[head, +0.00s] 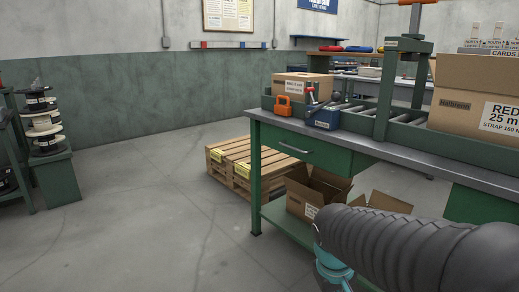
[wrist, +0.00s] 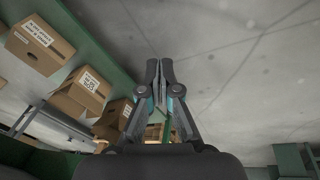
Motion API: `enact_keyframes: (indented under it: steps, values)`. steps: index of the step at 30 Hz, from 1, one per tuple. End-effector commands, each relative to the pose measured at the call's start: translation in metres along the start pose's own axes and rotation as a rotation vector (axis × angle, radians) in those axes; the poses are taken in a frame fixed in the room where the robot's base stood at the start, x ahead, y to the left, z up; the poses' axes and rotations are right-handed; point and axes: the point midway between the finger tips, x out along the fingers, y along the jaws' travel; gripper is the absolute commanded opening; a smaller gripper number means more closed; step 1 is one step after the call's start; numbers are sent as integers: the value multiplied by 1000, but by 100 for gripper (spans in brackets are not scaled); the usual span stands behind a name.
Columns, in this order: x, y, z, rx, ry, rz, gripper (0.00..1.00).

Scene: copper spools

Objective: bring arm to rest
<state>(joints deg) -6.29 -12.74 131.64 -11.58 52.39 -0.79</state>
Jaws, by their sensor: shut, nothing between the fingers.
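My gripper (wrist: 160,72) shows in the wrist view, its two dark fingers with teal parts closed together at the tips. Nothing is between them. Behind the fingers is the grey floor, and cartons show at the left. In the head view my arm, in a dark ribbed sleeve, reaches in from the lower right in front of the green workbench (head: 325,158). The gripper itself is out of sight in the head view.
The bench carries a small carton (head: 318,88), a blue tool (head: 322,118), an orange tool (head: 283,107) and a large carton (head: 465,92). An open carton (head: 300,204) sits on its lower shelf. Wooden pallets (head: 232,160) stand behind. Spools (head: 42,123) stand at the left. The floor between is clear.

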Motion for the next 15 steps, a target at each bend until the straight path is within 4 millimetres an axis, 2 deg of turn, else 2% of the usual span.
enact_keyframes:
  steps: [3,9,15]
  values:
    - [-15,-10,28,96,57,-60,0]
    - [-37,-23,67,200,156,-129,0]
    - [-59,-18,88,243,264,-118,0]
